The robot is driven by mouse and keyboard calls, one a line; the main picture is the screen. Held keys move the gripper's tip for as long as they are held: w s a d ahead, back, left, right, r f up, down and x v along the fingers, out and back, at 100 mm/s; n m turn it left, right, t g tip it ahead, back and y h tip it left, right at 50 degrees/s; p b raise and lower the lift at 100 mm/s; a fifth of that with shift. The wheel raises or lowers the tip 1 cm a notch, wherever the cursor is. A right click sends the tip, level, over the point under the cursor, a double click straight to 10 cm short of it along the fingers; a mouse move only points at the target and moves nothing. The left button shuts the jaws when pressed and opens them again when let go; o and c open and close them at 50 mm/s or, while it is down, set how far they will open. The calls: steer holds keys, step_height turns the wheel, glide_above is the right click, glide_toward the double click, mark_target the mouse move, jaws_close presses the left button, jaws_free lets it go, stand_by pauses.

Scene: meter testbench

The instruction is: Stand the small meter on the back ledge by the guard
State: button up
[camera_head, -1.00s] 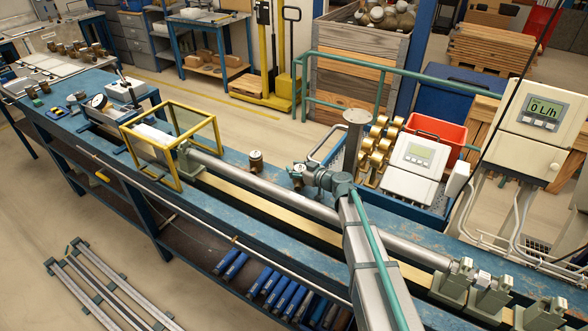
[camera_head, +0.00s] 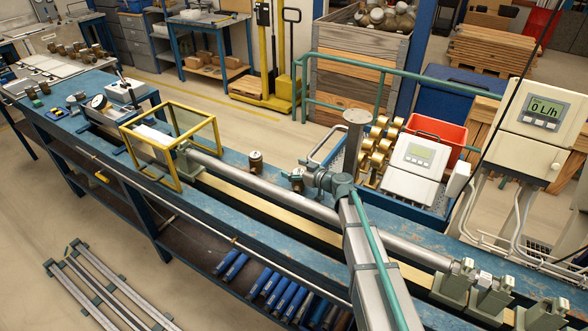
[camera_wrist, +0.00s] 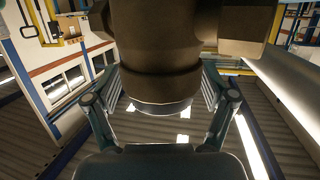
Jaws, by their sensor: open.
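A small brass-brown meter (camera_head: 296,180) is at the back ledge (camera_head: 228,156), right beside my gripper (camera_head: 308,178). In the wrist view the meter (camera_wrist: 158,60) fills the upper middle, between the fingers of my gripper (camera_wrist: 160,108). The fingers are open on either side of it; whether they touch it I cannot tell. A second, similar small meter (camera_head: 255,161) stands upright on the ledge to the left. The guard (camera_head: 172,182), a yellow frame with clear panels, stands over the bench rail further left.
A steel pipe (camera_head: 265,186) runs along the bench in front of the ledge. Clamp blocks (camera_head: 455,280) stand at the right end. The ledge between guard and second meter looks clear.

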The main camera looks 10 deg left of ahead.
mark_target(299, 172)
steer(key=shift+r, duration=0.1)
steer(key=r+p, duration=0.1)
steer(key=p, duration=0.2)
steer(key=shift+r+p, duration=0.3)
steer(key=shift+p, duration=0.1)
steer(key=s+d+b, duration=0.1)
steer(key=d+b, duration=0.1)
steer(key=shift+s+f+b, duration=0.3)
steer(key=shift+s+b, duration=0.05)
steer(key=shift+s, duration=0.05)
steer(key=b+v, duration=0.3)
steer(key=v, duration=0.6)
steer(key=shift+d+r+b, duration=0.2)
steer(key=shift+r+b, duration=0.15)
steer(key=shift+b, duration=0.05)
